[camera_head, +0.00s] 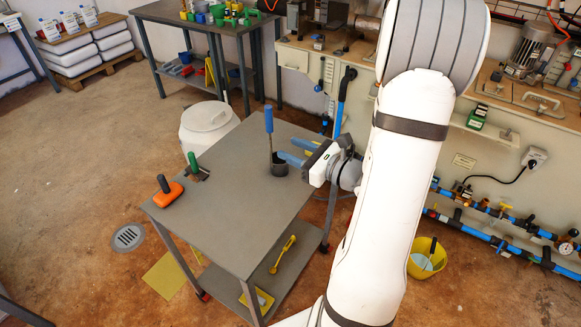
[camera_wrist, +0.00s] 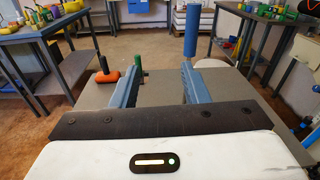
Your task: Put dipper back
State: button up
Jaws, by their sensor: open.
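The dipper has a blue handle (camera_head: 268,119) on a thin upright rod. The rod runs down to a small dark cup (camera_head: 279,166) on the grey table; I cannot tell if this is the dipper's bowl or a separate holder. My gripper (camera_head: 286,150) is open, with blue fingers pointing left over the tabletop, just right of the rod and above the cup. In the wrist view my gripper (camera_wrist: 160,70) shows nothing clearly held. The dipper's handle (camera_wrist: 191,32) rises beyond the right finger there, which hides its lower part.
The grey table (camera_head: 225,215) also holds an orange tool (camera_head: 168,192) and a green-handled tool (camera_head: 194,163) at its left. A white lidded barrel (camera_head: 205,122) stands behind it. A yellow bucket (camera_head: 427,256) sits on the floor at right. The table's front is clear.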

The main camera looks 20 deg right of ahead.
jog(key=s+a+r+n+g, duration=0.1)
jog(key=s+a+n+g, duration=1.25)
jog(key=a+n, duration=0.4)
jog(key=s+d+r+n+t+h, duration=0.1)
jog(key=s+d+r+n+h, duration=0.1)
jog(key=d+r+n+h, duration=0.2)
jog(key=d+n+h, duration=0.3)
jog(key=n+h, duration=0.1)
jog(key=n, duration=0.3)
jog(key=shift+s+n+h, duration=0.35)
jog(key=shift+s+h, duration=0.05)
jog(key=shift+s, duration=0.1)
